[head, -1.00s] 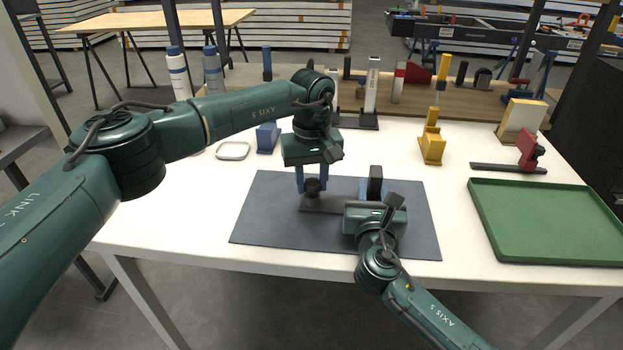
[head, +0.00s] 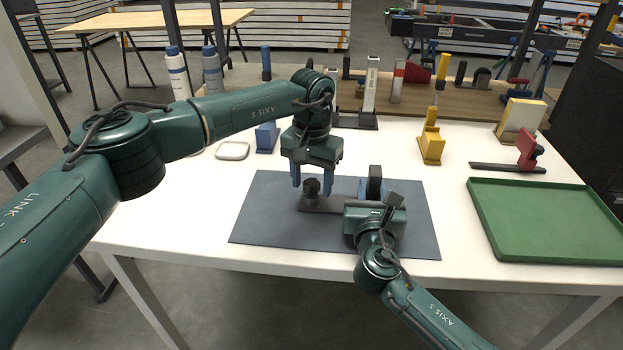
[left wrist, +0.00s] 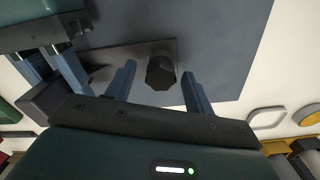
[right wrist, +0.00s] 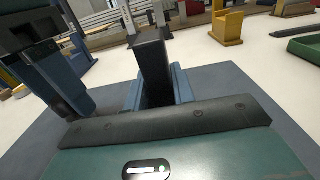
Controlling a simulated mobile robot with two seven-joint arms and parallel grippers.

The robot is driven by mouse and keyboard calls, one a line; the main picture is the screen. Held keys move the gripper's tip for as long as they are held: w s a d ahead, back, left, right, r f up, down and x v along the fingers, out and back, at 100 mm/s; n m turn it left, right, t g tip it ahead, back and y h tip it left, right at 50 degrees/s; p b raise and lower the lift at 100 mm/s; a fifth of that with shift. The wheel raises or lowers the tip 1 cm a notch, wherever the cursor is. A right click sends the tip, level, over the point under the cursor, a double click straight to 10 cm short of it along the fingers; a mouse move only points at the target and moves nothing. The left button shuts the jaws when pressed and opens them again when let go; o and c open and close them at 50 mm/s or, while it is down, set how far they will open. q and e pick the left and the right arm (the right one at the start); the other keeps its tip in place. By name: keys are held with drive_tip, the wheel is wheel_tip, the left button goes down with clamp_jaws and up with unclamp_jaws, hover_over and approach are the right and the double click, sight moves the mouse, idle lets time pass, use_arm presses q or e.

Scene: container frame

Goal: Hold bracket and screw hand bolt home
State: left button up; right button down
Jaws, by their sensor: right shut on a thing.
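A dark bracket lies on the grey mat (head: 270,225). Its flat base (head: 325,205) runs left to right and its upright (head: 375,183) stands at the right end. A black hand bolt (head: 311,188) with a knobbed head stands on the left end of the base. My left gripper (head: 311,190) is over the bolt from above, its blue fingers open on either side; in the left wrist view the bolt head (left wrist: 161,72) shows apart from both fingers. My right gripper (right wrist: 157,90) is shut on the bracket's upright (right wrist: 152,60). How deep the bolt sits is hidden.
A green tray (head: 545,255) lies at the right of the white table. A red-and-black clamp (head: 527,150), a yellow block (head: 431,148), a blue block (head: 267,138) and a white dish (head: 232,151) stand behind the mat. The mat's left part is clear.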

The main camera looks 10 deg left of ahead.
drive_tip(key=shift+f, duration=0.25)
use_arm(q)
drive_tip(key=shift+r, duration=2.25)
drive_tip(key=shift+c, duration=0.4)
